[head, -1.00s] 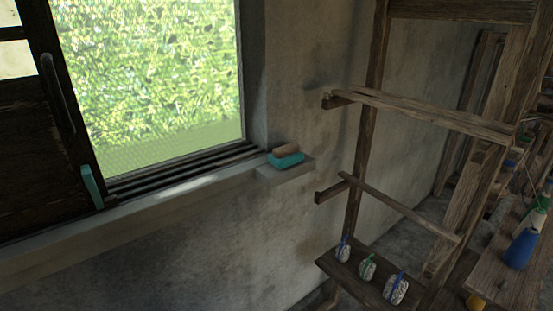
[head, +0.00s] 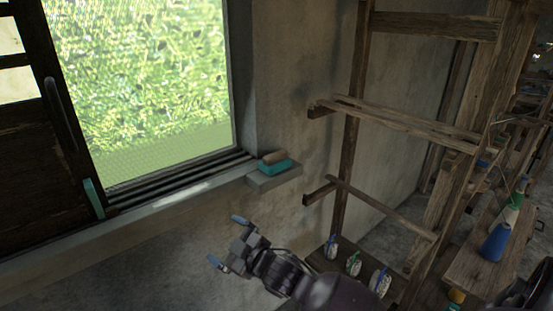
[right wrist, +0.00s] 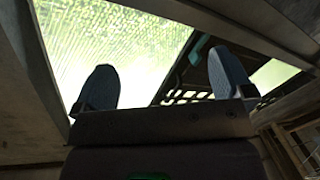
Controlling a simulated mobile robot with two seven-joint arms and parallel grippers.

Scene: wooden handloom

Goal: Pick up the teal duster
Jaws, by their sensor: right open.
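The teal duster (head: 275,167), with a brown upper part, rests on the small ledge (head: 272,181) at the right end of the window sill. My right gripper (head: 228,241) is in the lower middle of the head view, in front of the wall below the sill. It lies below and to the left of the duster in the picture, apart from it. Its two blue-tipped fingers are spread and nothing is between them. In the right wrist view the open fingers (right wrist: 166,88) point toward the window, and I cannot make out the duster there. My left gripper is not in view.
A wooden frame with rails (head: 395,122) stands right of the ledge. Several white bundles (head: 353,263) sit on its low shelf. A blue bottle (head: 496,243) stands on a bench at right. A dark door (head: 40,150) is at left. The wall below the sill is clear.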

